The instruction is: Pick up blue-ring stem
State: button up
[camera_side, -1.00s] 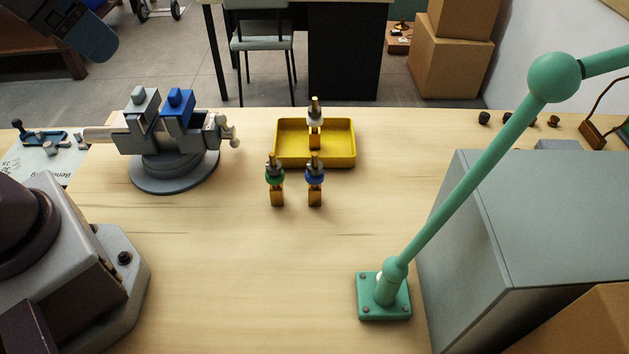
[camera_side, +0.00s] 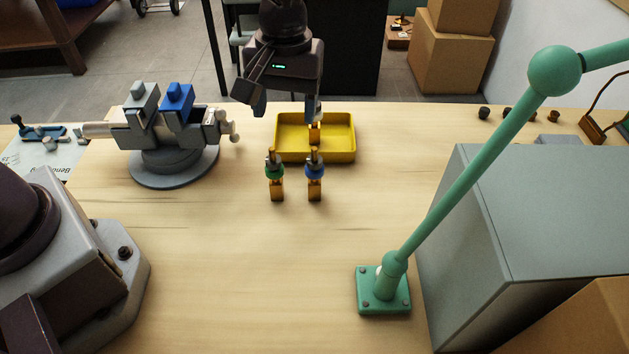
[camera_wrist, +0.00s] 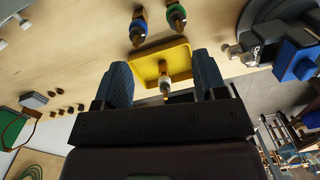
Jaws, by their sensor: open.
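The blue-ring stem (camera_side: 315,172) stands upright in an orange-brown block on the table, in front of the yellow tray; it also shows near the top of the wrist view (camera_wrist: 138,28). The green-ring stem (camera_side: 275,171) stands just left of it, and in the wrist view (camera_wrist: 176,17) it is on the right. My gripper (camera_side: 283,104) is open and above the tray's back side, behind both stems. Nothing is held.
The yellow tray (camera_side: 343,155) lies under my gripper. A vise with blue and grey jaws (camera_side: 176,108) stands left. A green lamp arm (camera_side: 450,170) on a square base and a grey box (camera_side: 540,220) stand right.

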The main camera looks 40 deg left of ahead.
aim_at(315, 159)
jog(key=w+n, duration=0.1)
jog(key=w+d+n, duration=0.1)
jog(key=n, duration=0.1)
jog(key=w+n, duration=0.1)
jog(key=n, duration=0.1)
jog(key=shift+w+d+f+t, duration=0.15)
jog(key=shift+w+d+t, duration=0.15)
jog(key=shift+w, duration=0.1)
jog(key=shift+f+n, duration=0.2)
jog(key=shift+n, duration=0.4)
notch_tip(315, 159, down, 7)
jog(key=shift+s+r, duration=0.1)
jog(key=shift+r, duration=0.05)
jog(key=shift+d+f, duration=0.2)
jog(key=shift+f, duration=2.8)
jog(key=shift+c, duration=0.4)
jog(key=shift+w+r, duration=0.1)
jog(key=shift+w, duration=0.1)
grip_shut()
